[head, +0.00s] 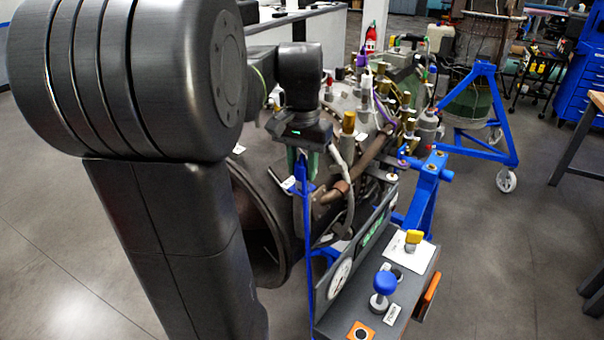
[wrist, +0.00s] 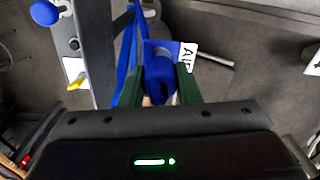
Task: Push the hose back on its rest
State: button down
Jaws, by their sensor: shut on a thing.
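My gripper (head: 300,158) is near the middle of the head view, beside the turbine. In the wrist view, the two green fingers of my gripper (wrist: 160,88) are shut on the blue hose (wrist: 158,76). A white tag reading AIR (wrist: 188,54) is beside the held part, on or next to a blue piece just beyond the fingers. I cannot tell whether that blue piece is the rest, or whether the hose touches it.
A grey control panel (head: 400,300) with a blue knob (head: 384,284) and a yellow switch (head: 414,237) stands close to the hose on the right. The turbine (head: 350,130) with pipes and fittings is behind. A blue stand (head: 490,125) is at the back right.

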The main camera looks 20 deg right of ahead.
aim_at(302, 162)
jog(key=shift+r, duration=0.65)
jog(key=shift+r+p, duration=0.6)
jog(key=shift+r, duration=0.7)
notch_tip(302, 162, up, 8)
